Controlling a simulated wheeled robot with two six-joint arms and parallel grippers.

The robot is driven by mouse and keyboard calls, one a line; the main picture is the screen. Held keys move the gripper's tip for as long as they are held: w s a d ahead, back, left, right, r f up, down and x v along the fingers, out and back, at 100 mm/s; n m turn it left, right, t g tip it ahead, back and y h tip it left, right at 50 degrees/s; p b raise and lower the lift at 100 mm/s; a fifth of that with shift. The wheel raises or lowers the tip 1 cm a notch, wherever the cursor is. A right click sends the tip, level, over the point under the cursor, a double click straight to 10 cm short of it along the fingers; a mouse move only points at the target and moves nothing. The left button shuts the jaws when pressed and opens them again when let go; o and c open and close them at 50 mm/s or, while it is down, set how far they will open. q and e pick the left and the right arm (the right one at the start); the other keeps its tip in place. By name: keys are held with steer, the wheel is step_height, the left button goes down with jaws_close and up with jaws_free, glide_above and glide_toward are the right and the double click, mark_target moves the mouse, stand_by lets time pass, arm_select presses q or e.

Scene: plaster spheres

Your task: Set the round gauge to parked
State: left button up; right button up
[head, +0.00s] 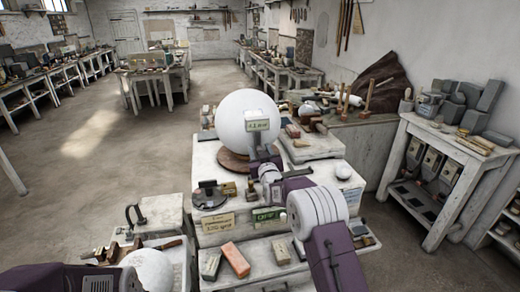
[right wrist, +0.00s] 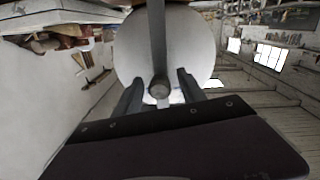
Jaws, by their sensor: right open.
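A large white plaster sphere (head: 247,122) sits on a brown round base on the white bench. A small plate reading "4.1 mm" (head: 257,125) stands in front of it; I take this to be the round gauge's readout. My right gripper (head: 264,158) is just below the plate, on the sphere's near side. In the right wrist view its fingers (right wrist: 159,92) are open, with the round end of a grey bar (right wrist: 158,45) showing between them; I cannot tell whether they touch. The sphere (right wrist: 190,45) fills the view behind. My left arm shows at lower left, its gripper out of frame.
An "OFF" sign (head: 268,215) and a "120 grit" card (head: 219,223) are on the bench front. A brick-red block (head: 235,260) lies on the lower shelf. A smaller white ball (head: 152,270) is at lower left. Tools crowd the right bench; open floor lies left.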

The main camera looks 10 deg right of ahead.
jaws_close()
stand_by(1.4)
